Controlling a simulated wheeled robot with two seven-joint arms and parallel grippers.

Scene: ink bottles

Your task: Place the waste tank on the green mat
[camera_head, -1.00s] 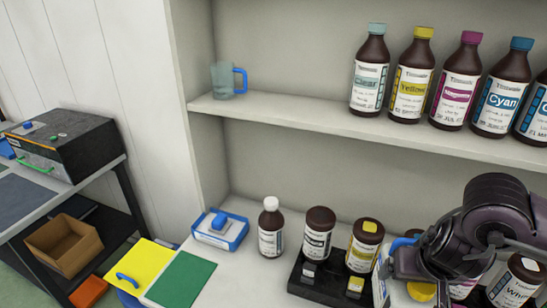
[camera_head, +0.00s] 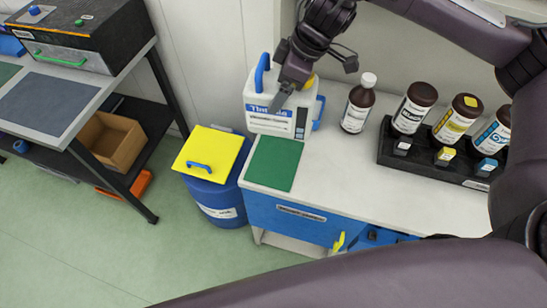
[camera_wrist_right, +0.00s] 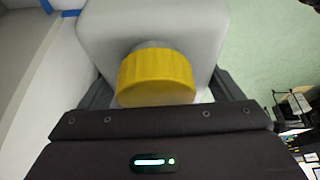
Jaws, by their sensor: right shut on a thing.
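The waste tank (camera_head: 258,92) is a white canister with a blue handle, a label and a yellow cap. It is upright at the back edge of the green mat (camera_head: 276,163), which lies bare on the counter. I cannot tell whether the tank's base touches the counter or mat. My right gripper (camera_head: 283,97) is shut on the tank from above and behind; one dark finger shows across its front. In the right wrist view the yellow cap (camera_wrist_right: 157,78) and pale tank body (camera_wrist_right: 150,25) sit between the fingers. My left gripper is not in view.
A blue bin (camera_head: 222,205) with a yellow lid (camera_head: 210,150) stands left of the mat. A white-capped brown bottle (camera_head: 357,103) stands right of the tank. A black rack (camera_head: 390,158) with several bottles is farther right. The counter's front drops to the floor.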

